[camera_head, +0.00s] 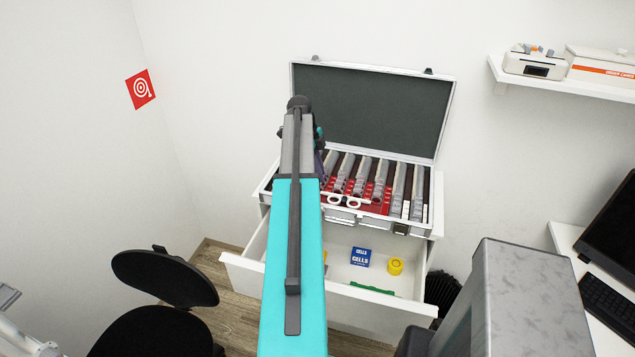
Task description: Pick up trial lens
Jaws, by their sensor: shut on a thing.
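The open trial lens case (438,205) stands on top of a white drawer cabinet, with its dark-lined lid raised against the wall. Inside are several slanted rows of trial lenses (361,178), grey and red. Single lenses are too small to tell apart. My arm reaches forward over the left part of the case and covers it. A small dark and teal part of my wrist shows beside the arm's far end. My gripper's jaws are hidden behind the arm, and I cannot see what is between them.
A white-rimmed trial frame (347,201) lies at the case's front. The drawer (345,305) below is pulled out, holding a blue box (361,257), a yellow roll (395,266) and a green item (372,288). A black chair (165,279) stands left; a desk with monitor is right.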

